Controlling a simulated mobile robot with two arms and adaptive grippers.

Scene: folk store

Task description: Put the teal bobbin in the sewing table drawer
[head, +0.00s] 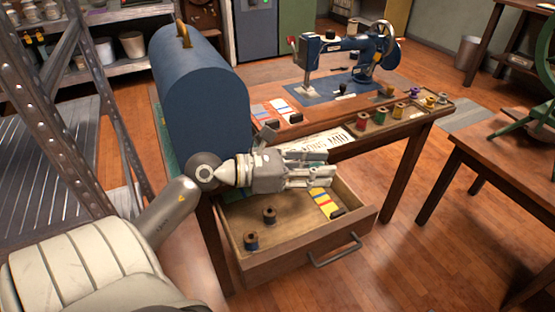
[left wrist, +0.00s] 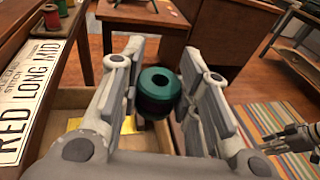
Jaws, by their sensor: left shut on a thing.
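The teal bobbin (left wrist: 160,85) sits between my left gripper's fingers in the left wrist view, its round end with a dark centre hole facing the camera. My left gripper (head: 322,171) is shut on it and, in the head view, appears over the open drawer (head: 305,258) of the sewing table (head: 412,130). Its fingers hide the bobbin there. The drawer is pulled out and also shows below the left gripper (left wrist: 163,88) in the left wrist view. My right gripper (left wrist: 292,138) shows at the right edge of the left wrist view; its jaw state is unclear.
The drawer holds two dark spools (head: 269,215) (head: 251,241) and a striped card (head: 325,204). A domed blue case (head: 205,100), a blue sewing machine (head: 345,60) and several thread spools (head: 381,114) stand on the table. Another wooden table (head: 500,150) is at the right.

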